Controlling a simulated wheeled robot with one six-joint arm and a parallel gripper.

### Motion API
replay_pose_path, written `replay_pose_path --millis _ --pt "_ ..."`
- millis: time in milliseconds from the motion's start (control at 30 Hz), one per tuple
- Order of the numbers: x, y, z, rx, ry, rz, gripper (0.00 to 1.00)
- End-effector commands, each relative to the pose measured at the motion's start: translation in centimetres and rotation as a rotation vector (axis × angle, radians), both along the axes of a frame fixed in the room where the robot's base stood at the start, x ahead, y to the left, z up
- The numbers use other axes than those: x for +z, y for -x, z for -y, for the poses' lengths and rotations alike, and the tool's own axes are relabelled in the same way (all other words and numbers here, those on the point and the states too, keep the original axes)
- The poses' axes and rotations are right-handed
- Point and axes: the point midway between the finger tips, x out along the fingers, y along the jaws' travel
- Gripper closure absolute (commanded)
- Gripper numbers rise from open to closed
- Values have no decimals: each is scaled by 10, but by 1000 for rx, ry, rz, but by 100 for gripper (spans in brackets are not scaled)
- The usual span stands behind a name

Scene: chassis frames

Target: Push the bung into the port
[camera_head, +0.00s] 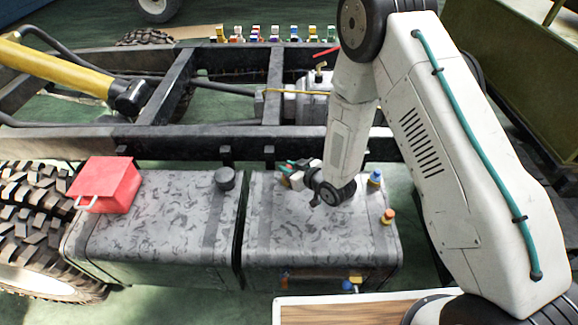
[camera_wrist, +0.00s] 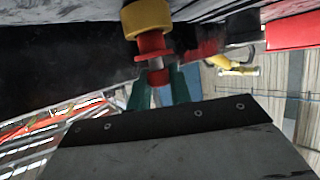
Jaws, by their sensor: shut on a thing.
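My gripper (camera_wrist: 160,88) has teal fingers, shut on a small red bung (camera_wrist: 150,43) with a narrower end between the fingertips. A yellow ring-shaped fitting (camera_wrist: 147,18) sits right against the far end of the red part in the wrist view. I cannot tell whether the yellow piece is the port or part of the bung, nor how deep anything sits. In the head view my gripper (camera_head: 291,168) is low over the back of the right grey tank (camera_head: 310,235), near the dark frame rail. The bung is too small to make out there.
On the right tank stand a blue-topped fitting (camera_head: 375,179) and an orange one (camera_head: 387,215). More coloured fittings (camera_head: 354,284) are on its front side. A red box (camera_head: 105,183) sits on the left tank (camera_head: 165,220). The dark frame rail (camera_head: 180,143) runs behind both tanks.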

Motion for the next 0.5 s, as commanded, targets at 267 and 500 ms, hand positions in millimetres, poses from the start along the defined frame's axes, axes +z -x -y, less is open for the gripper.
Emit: replay_pose_path --millis 267,500 --pt "-7 0 0 0 0 0 100" --pt "-13 0 0 0 -1 -1 100"
